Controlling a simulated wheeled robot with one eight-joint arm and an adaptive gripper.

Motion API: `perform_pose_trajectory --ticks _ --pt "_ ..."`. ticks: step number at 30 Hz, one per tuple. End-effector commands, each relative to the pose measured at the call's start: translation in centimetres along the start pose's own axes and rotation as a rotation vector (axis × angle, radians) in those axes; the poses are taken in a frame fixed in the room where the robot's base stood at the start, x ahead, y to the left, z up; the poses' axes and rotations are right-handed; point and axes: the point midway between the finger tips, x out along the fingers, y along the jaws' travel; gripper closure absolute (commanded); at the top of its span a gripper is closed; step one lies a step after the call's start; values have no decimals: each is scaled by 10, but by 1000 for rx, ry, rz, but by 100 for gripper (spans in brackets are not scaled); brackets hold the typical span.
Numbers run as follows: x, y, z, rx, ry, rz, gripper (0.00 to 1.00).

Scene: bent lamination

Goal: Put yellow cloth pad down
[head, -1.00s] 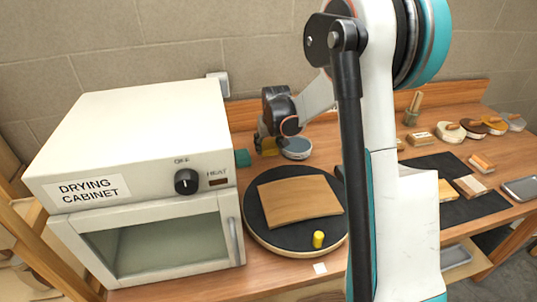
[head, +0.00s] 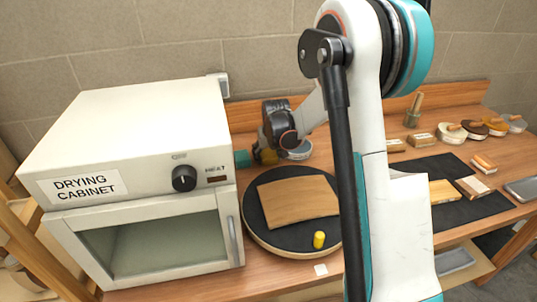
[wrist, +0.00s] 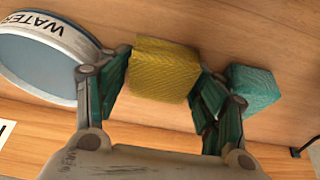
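The yellow cloth pad (wrist: 165,70) sits between the two green-lined fingers of my gripper (wrist: 162,72) in the wrist view, with the fingers close against its sides. In the head view, the pad (head: 268,157) shows partly below my gripper (head: 270,150), behind the round black turntable and right of the drying cabinet. It is low over the wooden bench; I cannot tell whether it touches. A teal pad (wrist: 254,88) lies just right of the right finger in the wrist view and beside the cabinet in the head view (head: 242,158).
A round dish labelled WATER (wrist: 50,52) is close to the left finger. The drying cabinet (head: 130,130) stands at left. The turntable (head: 262,228) carries a bent wood sheet (head: 297,203) and a yellow knob (head: 319,240). Several tools and blocks lie at right.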

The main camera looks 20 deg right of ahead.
Motion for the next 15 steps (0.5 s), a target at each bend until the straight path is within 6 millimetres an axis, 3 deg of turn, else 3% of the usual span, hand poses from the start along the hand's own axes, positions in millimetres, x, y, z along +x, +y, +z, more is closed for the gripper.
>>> perform_pose_trajectory --ticks 1,15 --pt "3 0 7 0 -13 0 41" --pt "1 0 6 0 -12 0 41"
